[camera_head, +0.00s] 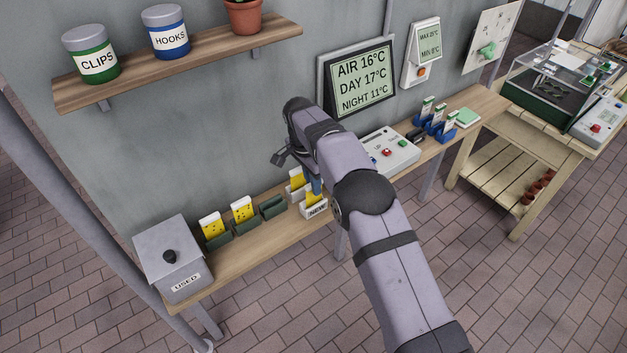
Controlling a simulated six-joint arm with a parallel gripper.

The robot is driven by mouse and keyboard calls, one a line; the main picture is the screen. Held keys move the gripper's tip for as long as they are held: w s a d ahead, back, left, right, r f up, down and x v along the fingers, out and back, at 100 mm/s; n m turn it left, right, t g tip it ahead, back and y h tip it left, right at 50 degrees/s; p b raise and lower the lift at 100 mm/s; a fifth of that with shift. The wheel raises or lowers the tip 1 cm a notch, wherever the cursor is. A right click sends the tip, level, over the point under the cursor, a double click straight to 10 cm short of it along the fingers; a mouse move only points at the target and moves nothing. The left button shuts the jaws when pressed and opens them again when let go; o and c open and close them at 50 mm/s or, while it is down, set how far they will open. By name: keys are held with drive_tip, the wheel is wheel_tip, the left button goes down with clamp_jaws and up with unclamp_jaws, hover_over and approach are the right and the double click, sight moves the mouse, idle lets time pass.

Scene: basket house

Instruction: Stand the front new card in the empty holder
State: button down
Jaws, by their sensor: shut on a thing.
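My gripper (314,187) reaches down at the NEW box, partly hidden behind my own arm. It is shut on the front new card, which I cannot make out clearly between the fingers. The white box labelled NEW (315,210) stands on the wooden shelf, with yellow and white cards (297,181) showing at its back left. The empty holder (272,207) is dark green and stands just left of the box, with no card in it. Two more green holders to its left each hold an upright yellow and white card (242,210), (211,225).
A grey lidded bin labelled USED (174,258) stands at the shelf's left end. A control box (388,150) with buttons and blue holders with cards (435,125) stand to the right. A display panel (358,80) hangs on the wall behind. The shelf's front strip (245,255) is clear.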

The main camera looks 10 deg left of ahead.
drive_tip(key=shift+f, duration=0.1)
drive_tip(key=shift+f, duration=0.15)
drive_tip(key=c, duration=1.8)
unclamp_jaws()
drive_tip(key=shift+f+b, duration=0.15)
drive_tip(key=shift+b, duration=0.25)
drive_tip(key=r, duration=0.2)
drive_tip(key=r+b, duration=0.1)
drive_tip(key=a+r+b, duration=0.1)
drive_tip(key=r, duration=0.1)
drive_tip(key=shift+s+r, duration=0.15)
drive_tip(key=shift+r, duration=0.15)
drive_tip(key=shift+s+r, duration=0.1)
drive_tip(key=shift+r, duration=0.85)
drive_tip(key=shift+d, duration=0.1)
